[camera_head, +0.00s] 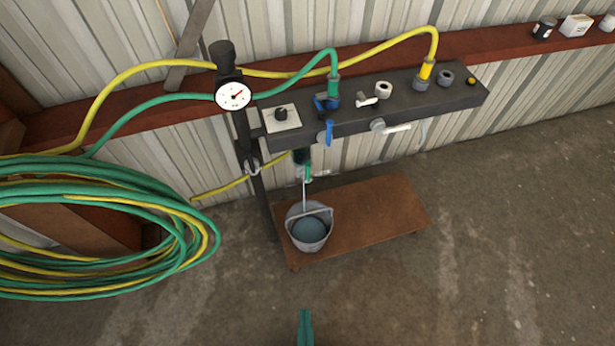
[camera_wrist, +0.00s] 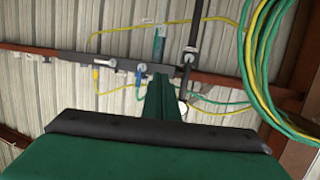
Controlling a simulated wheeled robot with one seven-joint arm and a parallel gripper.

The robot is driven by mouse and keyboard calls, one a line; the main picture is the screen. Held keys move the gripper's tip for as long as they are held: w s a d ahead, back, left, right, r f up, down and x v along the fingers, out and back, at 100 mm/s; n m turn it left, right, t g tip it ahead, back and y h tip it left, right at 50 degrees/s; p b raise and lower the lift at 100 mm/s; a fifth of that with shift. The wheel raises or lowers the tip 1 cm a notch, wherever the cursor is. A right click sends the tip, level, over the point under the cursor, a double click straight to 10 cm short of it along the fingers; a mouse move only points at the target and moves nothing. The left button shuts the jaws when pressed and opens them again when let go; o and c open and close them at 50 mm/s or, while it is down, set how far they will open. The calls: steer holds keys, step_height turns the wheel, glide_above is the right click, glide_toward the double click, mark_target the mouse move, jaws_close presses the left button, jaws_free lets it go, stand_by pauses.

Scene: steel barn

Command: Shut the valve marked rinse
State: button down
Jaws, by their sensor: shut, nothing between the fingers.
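A dark manifold (camera_head: 345,121) runs along the wall. On its front, a blue lever (camera_head: 325,132) hangs down and a white lever (camera_head: 396,128) points right. On top are a blue handle (camera_head: 327,102) by the green hose and a small white lever (camera_head: 366,101). I can read no rinse marking. A thin stream seems to fall from the green-tipped outlet (camera_head: 308,171) into a bucket (camera_head: 308,227) holding water. My gripper (camera_head: 305,327) is shut and empty, low in front, apart from the valves.
The bucket stands on a low brown platform (camera_head: 385,215). A post with a gauge (camera_head: 233,95) rises at the manifold's left end. Coiled green and yellow hoses (camera_head: 100,225) hang at left. Small containers (camera_head: 576,26) sit on the red ledge. Floor in front is clear.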

steer(key=w+a+f+n+g, duration=0.15)
steer(key=w+f+n, duration=0.25)
steer(key=w+f, duration=0.45)
steer(key=w+a+f+n+g, duration=0.1)
steer(key=w+a+f+n, duration=0.3)
steer(key=f, duration=0.7)
steer(key=w+r+n+t+h, duration=0.2)
steer(key=w+r+n+h, duration=0.1)
steer(key=w, duration=0.8)
steer(key=w+a+r+n+t+h, duration=0.1)
steer(key=w+r+n+t+h, duration=0.1)
steer(key=w, duration=0.9)
steer(key=shift+a+r+n+h, duration=0.35)
steer(key=shift+r+n, duration=0.25)
steer(key=shift+r, duration=0.25)
